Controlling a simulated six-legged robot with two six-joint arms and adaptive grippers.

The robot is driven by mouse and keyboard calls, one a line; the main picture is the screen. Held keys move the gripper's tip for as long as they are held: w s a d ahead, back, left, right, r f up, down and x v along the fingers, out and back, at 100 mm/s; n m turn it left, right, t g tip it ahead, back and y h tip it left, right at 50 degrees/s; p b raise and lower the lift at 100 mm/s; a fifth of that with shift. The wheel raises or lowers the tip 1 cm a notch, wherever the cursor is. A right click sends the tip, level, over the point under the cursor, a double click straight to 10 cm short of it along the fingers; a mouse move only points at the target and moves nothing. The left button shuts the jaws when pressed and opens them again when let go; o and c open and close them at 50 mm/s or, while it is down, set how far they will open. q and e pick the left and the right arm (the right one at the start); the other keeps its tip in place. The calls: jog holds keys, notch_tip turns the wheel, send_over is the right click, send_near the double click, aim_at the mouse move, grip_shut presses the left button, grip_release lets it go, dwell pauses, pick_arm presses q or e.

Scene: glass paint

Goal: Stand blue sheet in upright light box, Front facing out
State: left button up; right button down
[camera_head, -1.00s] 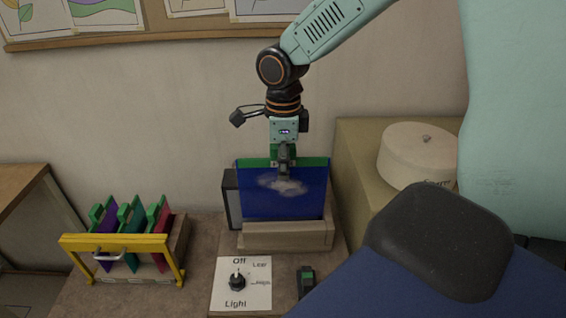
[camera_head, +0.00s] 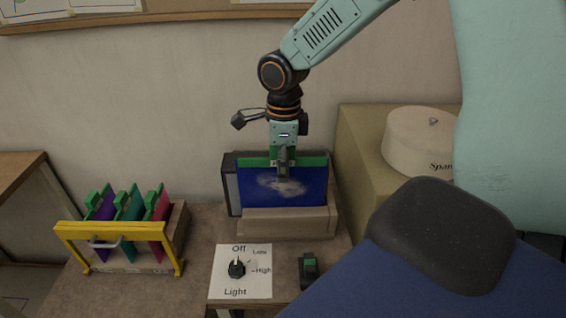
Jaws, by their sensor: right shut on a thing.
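The blue sheet (camera_head: 300,198) has a green top edge and a pale cloudy patch on the face toward me. My right gripper (camera_head: 283,168) is shut on the middle of its green top edge from above. The sheet stands upright at the light box (camera_head: 230,190), a dark-framed box, behind the box's tan front ledge (camera_head: 288,222). The ledge hides the sheet's lower edge, so I cannot tell whether it touches bottom. My left gripper is not in view.
A rack with a yellow front bar (camera_head: 118,232) holds purple, teal and red sheets at left. A light dial panel (camera_head: 240,270) and a small green-topped black object (camera_head: 308,268) lie in front. A round pale container (camera_head: 420,142) stands on a box at right.

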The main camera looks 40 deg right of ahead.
jog(key=shift+s+a+f, duration=0.15)
jog(key=shift+s+f, duration=0.15)
jog(key=shift+f, duration=0.15)
jog(key=shift+w, duration=0.1)
dwell(0.5)
jog(key=c, duration=1.5)
grip_release()
jog(key=shift+c, duration=0.2)
jog(key=o, duration=0.4)
jog(key=shift+w+d+f, duration=0.25)
jog(key=shift+w+d, duration=0.1)
jog(key=shift+d, duration=0.05)
jog(key=shift+o, duration=1.2)
jog(key=shift+r, duration=0.1)
jog(key=shift+s, duration=0.1)
jog(key=shift+r, duration=0.15)
